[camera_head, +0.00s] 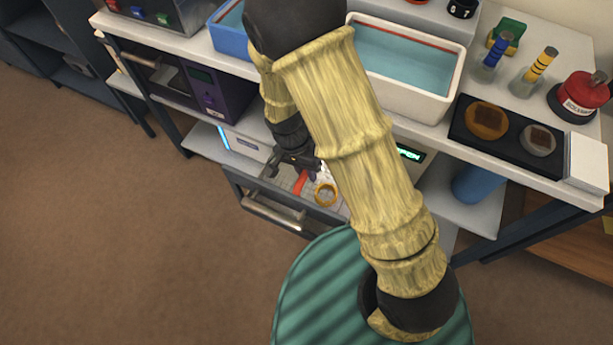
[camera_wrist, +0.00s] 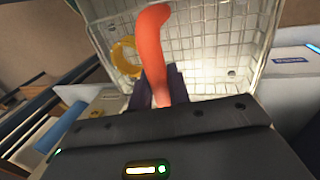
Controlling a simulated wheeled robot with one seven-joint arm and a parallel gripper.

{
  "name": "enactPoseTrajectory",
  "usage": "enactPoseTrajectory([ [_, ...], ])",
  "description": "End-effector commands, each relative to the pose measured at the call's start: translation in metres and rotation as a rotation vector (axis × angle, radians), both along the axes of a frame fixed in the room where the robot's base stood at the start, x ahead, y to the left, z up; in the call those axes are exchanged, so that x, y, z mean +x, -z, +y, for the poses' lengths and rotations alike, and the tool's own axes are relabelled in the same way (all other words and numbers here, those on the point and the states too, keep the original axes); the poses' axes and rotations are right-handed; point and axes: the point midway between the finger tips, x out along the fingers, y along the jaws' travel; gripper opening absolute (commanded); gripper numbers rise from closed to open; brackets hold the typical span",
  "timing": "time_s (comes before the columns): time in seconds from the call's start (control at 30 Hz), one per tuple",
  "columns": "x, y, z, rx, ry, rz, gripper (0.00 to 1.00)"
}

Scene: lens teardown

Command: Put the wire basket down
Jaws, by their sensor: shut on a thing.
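The wire basket (camera_wrist: 205,45) is a pale mesh tray with an orange handle (camera_wrist: 154,50), seen large in the wrist view. My gripper (camera_wrist: 158,85) is shut on the orange handle, its dark fingers either side of it. A yellow ring (camera_wrist: 124,57) lies in the basket at the left. In the head view, my gripper (camera_head: 302,168) reaches down at the front of the workbench, and the orange handle (camera_head: 300,182) and yellow ring (camera_head: 326,193) show below it. My arm hides much of the basket there, and I cannot tell whether its underside touches anything.
A drawer with a bar handle (camera_head: 272,212) is just below the basket. Above are a blue tub (camera_head: 229,44) and a white tub (camera_head: 428,105) with bluish liquid. A dark tray (camera_head: 470,142) and a red bottle (camera_head: 583,92) stand right. The floor at left is clear.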

Motion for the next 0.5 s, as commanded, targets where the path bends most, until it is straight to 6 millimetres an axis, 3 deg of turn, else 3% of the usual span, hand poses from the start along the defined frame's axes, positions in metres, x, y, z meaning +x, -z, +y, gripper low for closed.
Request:
enactPoseTrajectory([
  [0.2,-0.001,0.032,-0.001,-0.002,0.0,0.003,0.0],
  [0.5,0.0,0.033,0.0,-0.001,0.0,0.001,0.0],
])
